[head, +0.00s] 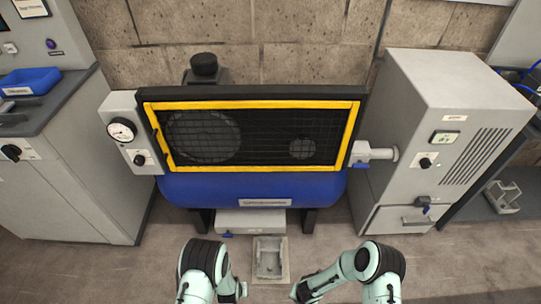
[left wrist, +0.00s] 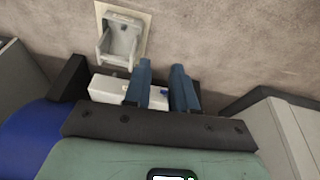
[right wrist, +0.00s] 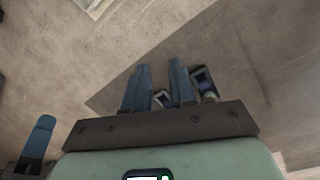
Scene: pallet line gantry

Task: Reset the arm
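My left arm comes in from the lower left of the head view, bent, with its gripper (head: 243,289) low beside the grey floor tray. In the left wrist view, the two blue fingers of that gripper (left wrist: 161,66) stand apart with nothing between them. My right arm comes in from the lower right, bent inward, with its gripper (head: 294,291) to the right of the tray. In the right wrist view, the blue fingers of this gripper (right wrist: 158,66) are also apart and empty. The fingers are too small to make out in the head view.
A blue compressor tank (head: 180,188) with a yellow-framed guard (head: 250,104) stands ahead. A white box (head: 250,221) sits beneath it. The grey tray (head: 257,273) lies on the floor between my grippers. Grey cabinets stand left (head: 75,190) and right (head: 445,120). Floor beside the tray is clear.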

